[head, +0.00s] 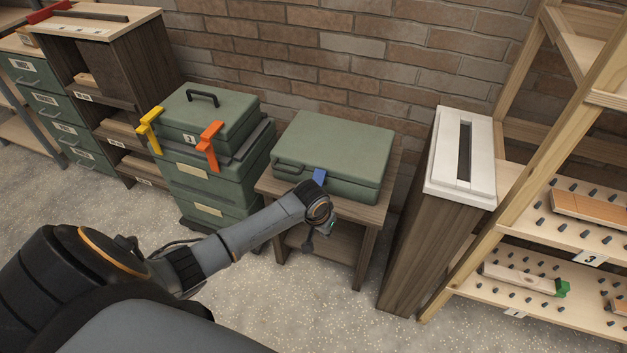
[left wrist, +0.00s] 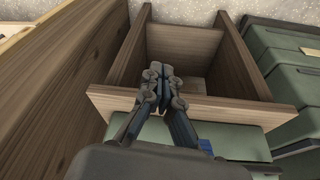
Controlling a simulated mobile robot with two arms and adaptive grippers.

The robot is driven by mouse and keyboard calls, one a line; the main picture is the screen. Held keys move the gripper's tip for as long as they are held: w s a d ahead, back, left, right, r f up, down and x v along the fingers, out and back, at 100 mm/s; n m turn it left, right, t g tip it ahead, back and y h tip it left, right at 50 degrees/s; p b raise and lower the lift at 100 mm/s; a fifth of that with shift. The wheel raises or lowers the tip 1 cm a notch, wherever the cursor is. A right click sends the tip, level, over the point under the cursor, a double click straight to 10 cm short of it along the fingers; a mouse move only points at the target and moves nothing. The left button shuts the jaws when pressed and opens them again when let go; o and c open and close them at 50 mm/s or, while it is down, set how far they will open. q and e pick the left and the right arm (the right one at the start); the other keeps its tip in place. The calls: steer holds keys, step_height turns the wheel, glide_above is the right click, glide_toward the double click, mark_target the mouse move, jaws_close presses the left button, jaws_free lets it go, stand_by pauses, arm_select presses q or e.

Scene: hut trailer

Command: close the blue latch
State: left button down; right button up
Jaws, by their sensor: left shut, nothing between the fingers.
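The blue latch (head: 319,176) is at the front side of a green case (head: 338,143) lying on a small wooden table. My left arm's wrist covers its lower part in the head view, so I cannot tell whether it is open or shut. It also shows small in the left wrist view (left wrist: 205,145), near the bottom. My left gripper (left wrist: 163,82) is shut and empty, in front of the table's edge and apart from the latch. In the head view the left gripper (head: 308,246) is small and dark below the wrist. My right gripper is not in view.
The small wooden table (head: 268,186) has a lower shelf. Left of it, a green box stack (head: 206,187) carries yellow (head: 149,131) and orange (head: 209,144) latches. A tall wooden bin (head: 424,240) with a white slotted top stands right, beside a pegged shelf rack (head: 540,200).

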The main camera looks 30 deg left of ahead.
mark_target(313, 178)
arm_select(q)
steer(key=w+a+r+n, duration=0.1)
steer(key=w+a+r, duration=0.2)
steer(key=r, duration=0.3)
steer(key=w+a+r+n, duration=0.1)
steer(key=w+a+r, duration=0.1)
steer(key=r, duration=0.5)
steer(key=w+a+r+y, duration=0.1)
steer(key=w+a+r, duration=0.2)
steer(key=r, duration=0.4)
steer(key=shift+w+a+r+n, duration=0.25)
steer(key=shift+w+a+n, duration=0.15)
steer(key=shift+a, duration=0.35)
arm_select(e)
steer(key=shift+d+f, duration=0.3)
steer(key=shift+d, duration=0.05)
arm_select(q)
steer(key=shift+f, duration=0.1)
